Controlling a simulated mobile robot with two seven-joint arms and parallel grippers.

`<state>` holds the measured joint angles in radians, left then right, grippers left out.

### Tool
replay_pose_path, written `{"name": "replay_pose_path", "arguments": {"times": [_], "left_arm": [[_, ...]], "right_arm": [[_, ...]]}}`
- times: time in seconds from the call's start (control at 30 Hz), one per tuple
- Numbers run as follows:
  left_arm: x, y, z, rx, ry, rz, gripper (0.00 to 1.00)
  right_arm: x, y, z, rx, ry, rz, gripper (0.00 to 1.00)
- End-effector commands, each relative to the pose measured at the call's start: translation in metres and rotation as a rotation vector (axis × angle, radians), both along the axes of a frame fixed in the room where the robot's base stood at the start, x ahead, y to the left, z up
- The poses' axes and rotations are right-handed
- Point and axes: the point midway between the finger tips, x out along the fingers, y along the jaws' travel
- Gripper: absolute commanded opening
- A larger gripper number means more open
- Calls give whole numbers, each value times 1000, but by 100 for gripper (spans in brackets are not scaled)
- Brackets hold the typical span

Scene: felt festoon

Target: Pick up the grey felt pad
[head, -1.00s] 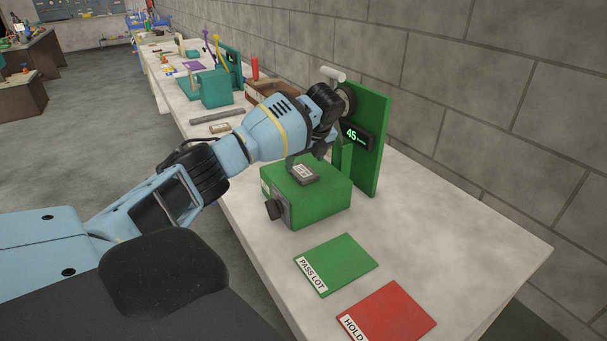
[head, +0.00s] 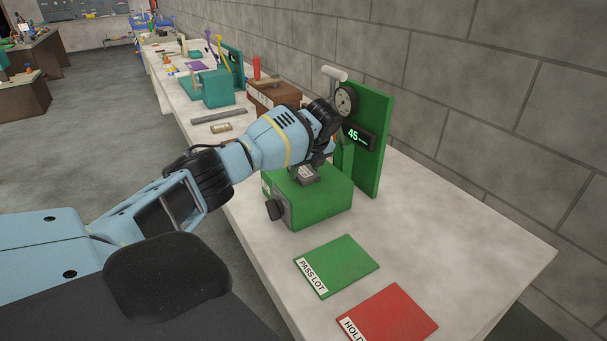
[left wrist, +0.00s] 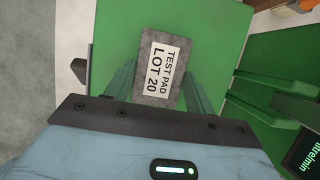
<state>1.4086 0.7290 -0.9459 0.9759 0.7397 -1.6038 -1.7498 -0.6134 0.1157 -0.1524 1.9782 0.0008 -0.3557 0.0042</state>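The grey felt pad (head: 309,176) lies on top of the green tester block (head: 325,205) in the head view. In the left wrist view the pad (left wrist: 164,68) has a white label reading "TEST PAD LOT 20". My left gripper (head: 308,168) is right over the pad and hides part of it in the head view. In the left wrist view my left gripper (left wrist: 160,84) is open, with one green-looking finger on each side of the pad. A gap shows beside the pad; whether either finger touches it I cannot tell. My right gripper is not in view.
A green upright panel (head: 372,150) with a round gauge (head: 346,101) and a display (head: 358,136) reading 45 stands just behind the block. A green PASS LOT mat (head: 338,265) and a red HOLD mat (head: 390,315) lie in front. The bench (head: 450,235) is bare to the right.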

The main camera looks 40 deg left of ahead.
Motion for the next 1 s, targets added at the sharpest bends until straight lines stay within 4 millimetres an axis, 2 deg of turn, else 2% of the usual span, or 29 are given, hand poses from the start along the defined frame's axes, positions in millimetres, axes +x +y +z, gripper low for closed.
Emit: {"name": "replay_pose_path", "arguments": {"times": [0.03, 0.17, 0.47, 0.67, 0.77, 1.0], "left_arm": [[0, 0, 0, 0, 0, 0, 43], [0, 0, 0, 0, 0, 0, 28], [0, 0, 4, 0, -1, 0, 28], [1, 0, 22, 0, -3, -1, 28], [1, 0, 37, 0, -3, 0, 28], [-28, -9, 43, 1, -6, -2, 28]], "right_arm": [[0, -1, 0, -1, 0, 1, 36], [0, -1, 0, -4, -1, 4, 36], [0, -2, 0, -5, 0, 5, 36], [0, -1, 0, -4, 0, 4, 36], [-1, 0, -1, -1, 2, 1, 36], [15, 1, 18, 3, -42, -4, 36]]}}
